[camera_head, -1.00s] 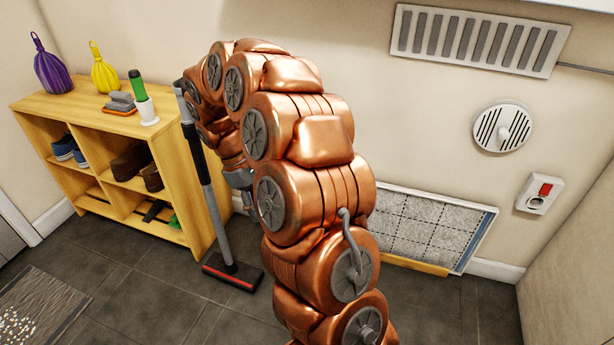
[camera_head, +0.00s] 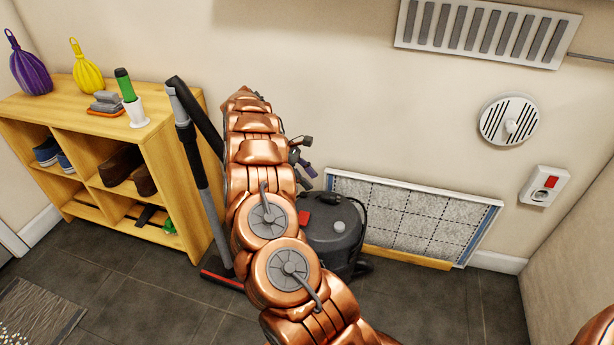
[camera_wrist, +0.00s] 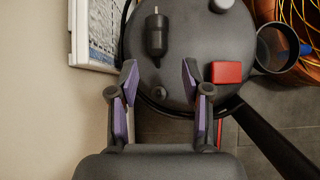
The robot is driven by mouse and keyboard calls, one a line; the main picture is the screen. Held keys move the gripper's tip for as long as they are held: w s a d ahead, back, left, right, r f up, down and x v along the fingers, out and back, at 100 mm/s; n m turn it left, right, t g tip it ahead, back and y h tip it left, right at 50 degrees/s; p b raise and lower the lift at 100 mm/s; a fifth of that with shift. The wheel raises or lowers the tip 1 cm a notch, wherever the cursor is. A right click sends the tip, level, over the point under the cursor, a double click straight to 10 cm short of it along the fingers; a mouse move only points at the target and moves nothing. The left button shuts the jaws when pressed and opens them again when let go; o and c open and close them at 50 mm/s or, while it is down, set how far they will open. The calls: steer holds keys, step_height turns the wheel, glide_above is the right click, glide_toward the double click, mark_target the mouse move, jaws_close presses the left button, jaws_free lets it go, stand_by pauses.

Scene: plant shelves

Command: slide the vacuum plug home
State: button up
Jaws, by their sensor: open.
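The vacuum (camera_head: 352,230), a dark grey drum with a red button (camera_head: 304,217), stands on the floor by the wall, partly behind my arm. In the wrist view the black plug (camera_wrist: 157,38) lies on the vacuum's lid (camera_wrist: 185,62), its thin metal tip pointing to the top of the picture. My gripper (camera_wrist: 158,70) is open and empty, its purple-padded fingers just short of the plug and to either side of its line. My gripper also shows small beside my arm in the head view (camera_head: 302,156). A wall socket (camera_head: 546,186) with a red part is at the right.
The vacuum's wand (camera_head: 194,150) stands left of my arm, near the wooden shoe shelf (camera_head: 165,150). A framed grey filter panel (camera_head: 415,220) is low on the wall behind the vacuum. A round vent (camera_head: 510,120) and a slatted grille (camera_head: 484,30) are higher up.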

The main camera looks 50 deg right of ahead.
mark_target(325, 194)
steer(key=shift+s+d+f, duration=0.2)
steer(key=shift+d+f, duration=0.1)
steer(key=shift+d, duration=0.1)
steer(key=b+x, duration=0.3)
steer(key=b, duration=0.1)
steer(key=shift+s+f, duration=0.15)
steer(key=shift+f, duration=0.05)
steer(key=shift+s+d, duration=0.15)
steer(key=shift+s, duration=0.1)
steer(key=shift+s+d+f+p, duration=0.2)
steer(key=shift+f+p, duration=0.1)
steer(key=shift+p, duration=0.1)
steer(key=shift+x, duration=0.9)
steer(key=shift+a, duration=0.15)
steer(key=shift+c, duration=0.3)
